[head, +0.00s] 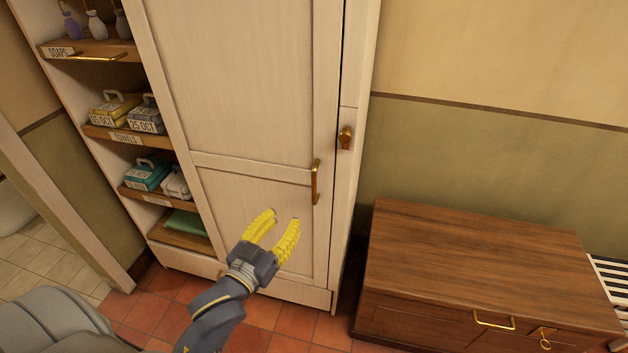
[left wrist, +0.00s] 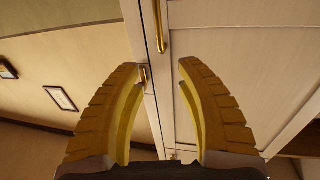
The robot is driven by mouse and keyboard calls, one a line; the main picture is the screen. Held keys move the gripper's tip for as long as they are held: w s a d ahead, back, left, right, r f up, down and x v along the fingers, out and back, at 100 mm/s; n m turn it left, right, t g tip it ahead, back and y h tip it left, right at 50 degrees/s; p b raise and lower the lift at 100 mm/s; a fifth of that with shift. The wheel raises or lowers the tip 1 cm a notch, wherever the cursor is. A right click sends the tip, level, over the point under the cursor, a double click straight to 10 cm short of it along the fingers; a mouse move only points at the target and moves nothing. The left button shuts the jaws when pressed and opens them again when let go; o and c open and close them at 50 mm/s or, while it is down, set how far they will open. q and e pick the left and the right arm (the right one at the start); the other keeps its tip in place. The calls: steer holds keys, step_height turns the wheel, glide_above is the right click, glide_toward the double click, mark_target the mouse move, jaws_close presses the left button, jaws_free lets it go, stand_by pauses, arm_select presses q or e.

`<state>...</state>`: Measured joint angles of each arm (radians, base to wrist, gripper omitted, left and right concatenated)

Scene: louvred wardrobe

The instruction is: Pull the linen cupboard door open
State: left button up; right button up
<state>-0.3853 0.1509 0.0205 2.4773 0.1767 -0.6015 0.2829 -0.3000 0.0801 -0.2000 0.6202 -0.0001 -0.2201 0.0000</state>
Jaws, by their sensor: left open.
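The linen cupboard door (head: 240,90) is a pale panelled door and looks shut, with a dark narrow gap along its right edge. Its brass bar handle (head: 316,182) is upright near that edge. My left gripper (head: 285,215) is open and empty, with yellow ribbed fingers, in front of the lower panel, below and left of the handle in the head view. In the left wrist view the handle (left wrist: 161,28) shows beyond the open fingers (left wrist: 160,75), near the top. The gripper appears apart from it. My right gripper is not in view.
Open shelves (head: 105,135) with soaps and labelled boxes stand left. A low wooden chest (head: 480,270) stands right. Tiled floor (head: 265,312) shows below the cupboard.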

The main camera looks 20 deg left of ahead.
mark_target(313, 182)
arm_select(q)
steer(key=w, duration=1.1)
steer(key=w+d, duration=0.1)
steer(key=w, duration=0.5)
steer(key=shift+c, duration=0.2)
jaws_close()
